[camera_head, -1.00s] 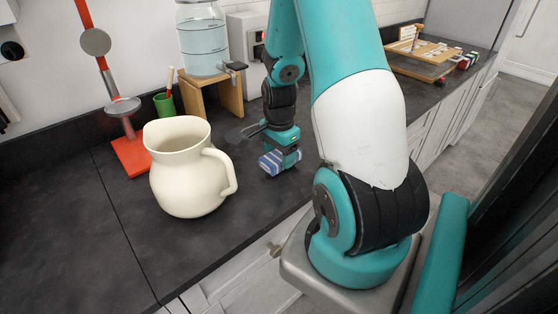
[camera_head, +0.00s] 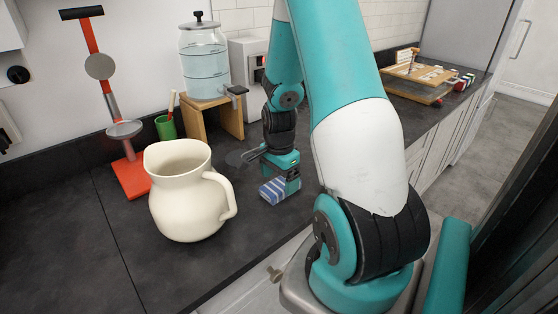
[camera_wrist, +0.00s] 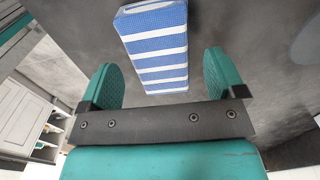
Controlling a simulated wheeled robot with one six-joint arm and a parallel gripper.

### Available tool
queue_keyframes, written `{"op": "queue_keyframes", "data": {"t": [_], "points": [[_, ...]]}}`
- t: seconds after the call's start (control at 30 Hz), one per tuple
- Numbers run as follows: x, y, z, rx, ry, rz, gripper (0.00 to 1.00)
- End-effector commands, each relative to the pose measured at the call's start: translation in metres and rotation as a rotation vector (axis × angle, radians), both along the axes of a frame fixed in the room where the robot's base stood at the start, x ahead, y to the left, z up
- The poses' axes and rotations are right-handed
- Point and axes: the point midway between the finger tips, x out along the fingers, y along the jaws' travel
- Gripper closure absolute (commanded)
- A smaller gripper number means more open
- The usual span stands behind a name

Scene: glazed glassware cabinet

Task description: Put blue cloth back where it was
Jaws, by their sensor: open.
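The blue cloth (camera_head: 274,191), folded into a blue-and-white striped block, lies on the dark countertop to the right of the cream jug (camera_head: 187,205). My gripper (camera_head: 287,177) is just above and beside it, pointing down, and partly hides its right end. In the wrist view the cloth (camera_wrist: 156,50) lies on the counter, beyond and between the lines of the two teal fingers. My gripper (camera_wrist: 165,82) is open there, with nothing between its fingertips. Whether a finger touches the cloth cannot be told.
A red-based stand (camera_head: 132,178) and a green cup (camera_head: 165,127) are at the back left. A wooden rack (camera_head: 420,75) is far right. The front-left counter is clear.

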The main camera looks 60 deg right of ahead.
Motion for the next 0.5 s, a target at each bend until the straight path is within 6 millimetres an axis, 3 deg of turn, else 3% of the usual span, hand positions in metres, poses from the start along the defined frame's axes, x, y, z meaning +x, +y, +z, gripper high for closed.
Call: {"op": "queue_keyframes", "data": {"t": [0.3, 0.5], "points": [[0.001, -0.001, 0.069, -0.003, -0.004, 0.0, 0.11], [0.0, 0.0, 0.094, -0.002, -0.003, 0.0, 0.11]]}}
